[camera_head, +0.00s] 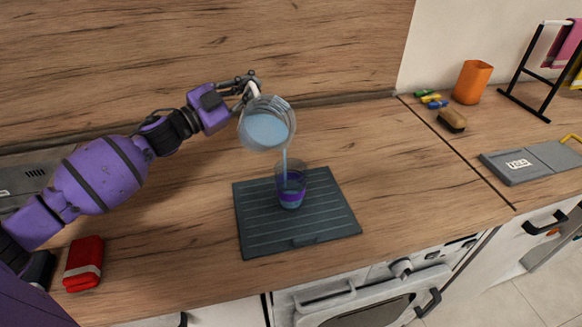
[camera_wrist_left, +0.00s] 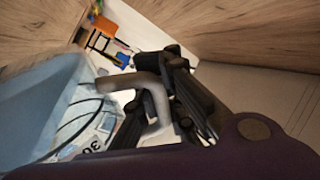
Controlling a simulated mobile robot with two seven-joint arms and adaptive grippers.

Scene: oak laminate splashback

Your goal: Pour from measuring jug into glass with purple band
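The clear measuring jug (camera_head: 266,127) is tilted above the glass in the head view, with bluish liquid inside. A thin stream runs from its lip down into the glass with the purple band (camera_head: 291,186). The glass stands upright on a dark grey ribbed mat (camera_head: 252,236) and has some liquid in its lower part. My left gripper (camera_head: 246,86) is shut on the jug's handle. The left wrist view shows the pale handle (camera_wrist_left: 150,95) between the gripper's dark fingers (camera_wrist_left: 172,92) and the blurred jug body (camera_wrist_left: 40,105) at left. My right gripper is not in view.
A red block-like object (camera_head: 84,263) lies at the front left of the counter. An orange cup (camera_head: 472,81), a brush (camera_head: 452,120), small coloured pieces (camera_head: 431,99), a dark rack (camera_head: 540,75) and a grey flat case (camera_head: 520,166) are at right. Counter around the mat is clear.

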